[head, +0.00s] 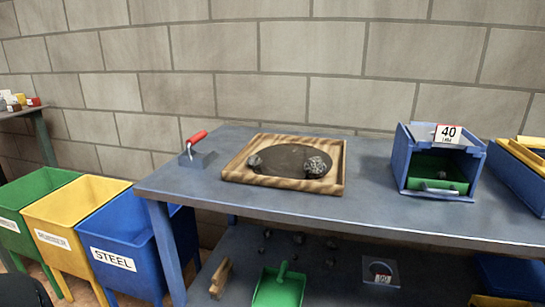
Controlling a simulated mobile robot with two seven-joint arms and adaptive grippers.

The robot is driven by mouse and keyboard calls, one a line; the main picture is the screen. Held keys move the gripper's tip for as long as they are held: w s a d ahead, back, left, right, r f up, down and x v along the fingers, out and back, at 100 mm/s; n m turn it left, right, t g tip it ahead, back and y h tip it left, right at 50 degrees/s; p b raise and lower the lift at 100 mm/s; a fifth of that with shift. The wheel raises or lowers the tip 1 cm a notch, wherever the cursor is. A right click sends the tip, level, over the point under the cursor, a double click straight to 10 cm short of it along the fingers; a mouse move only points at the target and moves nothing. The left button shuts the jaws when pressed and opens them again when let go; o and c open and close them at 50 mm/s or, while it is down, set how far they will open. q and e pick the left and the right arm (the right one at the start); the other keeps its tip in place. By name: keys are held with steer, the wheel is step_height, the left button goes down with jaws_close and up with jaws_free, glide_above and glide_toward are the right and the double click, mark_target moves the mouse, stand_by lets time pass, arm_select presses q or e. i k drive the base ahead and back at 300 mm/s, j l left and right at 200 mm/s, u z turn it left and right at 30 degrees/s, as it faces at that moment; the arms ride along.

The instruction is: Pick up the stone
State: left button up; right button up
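A wooden-framed tray (235,174) with a dark round inset lies on the grey-blue table. A larger rough grey stone (317,166) sits at the right side of the tray. A smaller grey stone (254,161) sits at its left side. Several more small dark stones (298,238) lie on the lower shelf, in shade. I cannot tell from the view which stone is meant. Neither of my grippers shows in the head view.
A red-handled trowel (197,154) lies left of the tray. A blue box with a green drawer (425,184) and a "40" sign stands at the right. Blue (135,265), yellow and green bins stand left of the table. A green scoop (281,288) lies on the lower shelf.

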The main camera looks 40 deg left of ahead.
mark_target(254, 162)
steer(key=i+u, duration=0.35)
steer(key=i, duration=0.15)
steer(key=i+l+u, duration=0.15)
steer(key=i+u, duration=0.15)
steer(key=i, duration=0.15)
steer(key=u, duration=1.1)
steer(key=j+z, duration=0.15)
steer(key=z, duration=1.1)
steer(key=k+j+z, duration=0.2)
steer(key=z, duration=0.2)
steer(key=k+j+z, duration=0.2)
steer(key=z, duration=0.15)
steer(key=k+j+z, duration=0.1)
steer(key=k+z, duration=0.3)
steer(key=i, duration=0.05)
